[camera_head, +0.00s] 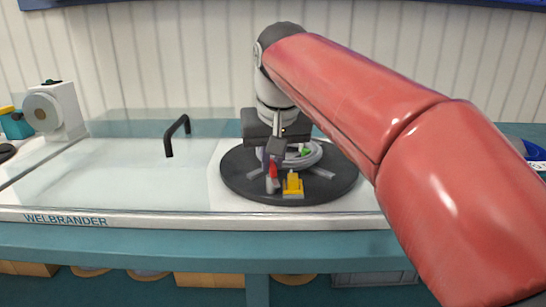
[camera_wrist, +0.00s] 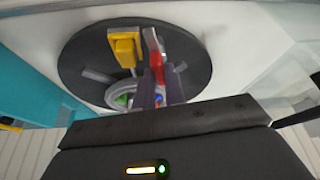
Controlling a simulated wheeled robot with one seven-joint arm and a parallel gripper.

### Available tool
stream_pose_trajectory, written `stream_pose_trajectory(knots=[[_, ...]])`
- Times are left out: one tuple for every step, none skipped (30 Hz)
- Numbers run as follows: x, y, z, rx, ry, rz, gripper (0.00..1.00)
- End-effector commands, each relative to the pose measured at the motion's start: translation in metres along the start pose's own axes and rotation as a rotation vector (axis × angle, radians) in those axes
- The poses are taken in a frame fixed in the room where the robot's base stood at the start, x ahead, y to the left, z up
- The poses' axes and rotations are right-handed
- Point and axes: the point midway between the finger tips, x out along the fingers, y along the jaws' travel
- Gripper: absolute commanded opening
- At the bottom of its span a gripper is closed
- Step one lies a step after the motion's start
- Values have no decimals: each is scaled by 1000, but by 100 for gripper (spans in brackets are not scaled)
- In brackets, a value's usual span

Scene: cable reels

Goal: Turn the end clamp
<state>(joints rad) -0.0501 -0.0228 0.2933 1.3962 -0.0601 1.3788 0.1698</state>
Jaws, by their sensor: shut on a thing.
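A round dark turntable (camera_head: 236,178) carries a grey cable coil (camera_head: 318,153), which also shows in the wrist view (camera_wrist: 112,93). At its front edge stand a red lever on a light grey base (camera_head: 273,172) and a yellow clamp-like block (camera_head: 293,184), side by side. The frames do not label which is the end clamp. My gripper (camera_head: 272,160) points down over the front of the disc. Its fingers (camera_wrist: 160,83) are closed around the red lever (camera_wrist: 156,60). The yellow block (camera_wrist: 124,48) stands apart from the fingers. The lever's gripped part is partly hidden.
The disc sits on a white panel lettered WELBRANDER (camera_head: 66,219) on a teal bench (camera_head: 150,240). A black handle (camera_head: 177,134) rises from a clear cover to the left. A white machine (camera_head: 55,112) stands far left. My red arm hides much of the right side.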

Motion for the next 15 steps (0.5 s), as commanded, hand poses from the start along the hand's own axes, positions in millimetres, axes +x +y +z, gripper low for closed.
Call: stream_pose_trajectory(knots=[[0, -1, 0, 27, -1, 12, 0], [0, -1, 0, 45, -1, 19, 0], [0, -1, 0, 68, -1, 29, 0], [0, -1, 0, 83, -1, 35, 0], [0, -1, 0, 98, -1, 41, 0], [0, -2, 0, 116, -1, 48, 0], [0, -2, 0, 128, -1, 54, 0], [0, -2, 0, 140, -1, 58, 0], [0, -2, 0, 153, -1, 63, 0], [0, -2, 0, 163, -1, 67, 0], [0, -2, 0, 170, -1, 70, 0], [0, -2, 0, 180, -1, 75, 0], [0, -2, 0, 186, -1, 77, 0], [0, -2, 0, 191, -2, 79, 0], [0, -2, 0, 196, -2, 81, 0]])
